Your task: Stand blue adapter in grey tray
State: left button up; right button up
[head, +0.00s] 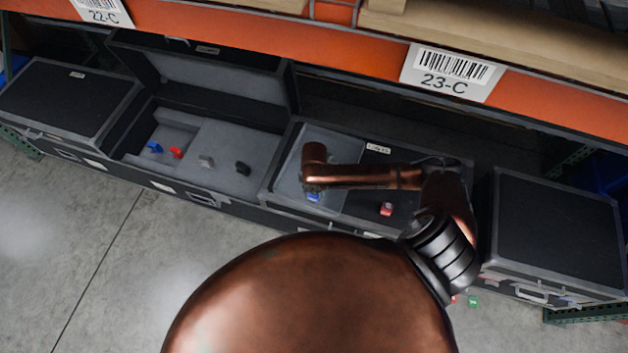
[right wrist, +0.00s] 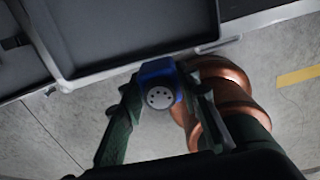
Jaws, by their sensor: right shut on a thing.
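My right gripper (right wrist: 150,100) is shut on the blue adapter (right wrist: 158,70). The adapter's round grey face with several small holes points toward the wrist camera. In the head view the blue adapter (head: 313,197) shows just below my right gripper (head: 312,188), over the front part of the grey tray (head: 345,145). In the right wrist view the tray (right wrist: 140,30) lies behind the adapter, which overlaps its rim; I cannot tell the height between them. My left gripper is not in view.
An open black case (head: 240,148) with grey foam holds a blue piece (head: 155,147), a red piece (head: 176,152), a grey piece (head: 206,161) and a black piece (head: 243,169). A red piece (head: 387,209) lies right of the tray. Orange shelving (head: 330,38) runs behind.

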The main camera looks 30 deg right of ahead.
jog(key=w+d+f, duration=0.1)
jog(key=w+f, duration=0.1)
jog(key=w+d+f+b, duration=0.1)
jog(key=w+f, duration=0.2)
jog(key=w+d+f, duration=0.2)
jog(key=w, duration=0.1)
jog(key=shift+f+b, duration=0.2)
jog(key=shift+b, duration=0.1)
jog(key=shift+w+d+f, duration=0.15)
jog(key=shift+f, duration=0.1)
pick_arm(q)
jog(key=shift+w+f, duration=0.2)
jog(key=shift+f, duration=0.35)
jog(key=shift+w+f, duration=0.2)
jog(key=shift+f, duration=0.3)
pick_arm(e)
jog(key=shift+f, duration=1.55)
jog(key=shift+f, duration=0.1)
jog(key=o, duration=0.7)
jog(key=shift+f+b, duration=0.1)
jog(key=shift+b, duration=0.2)
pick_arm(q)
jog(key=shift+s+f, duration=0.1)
pick_arm(e)
jog(key=o, duration=0.5)
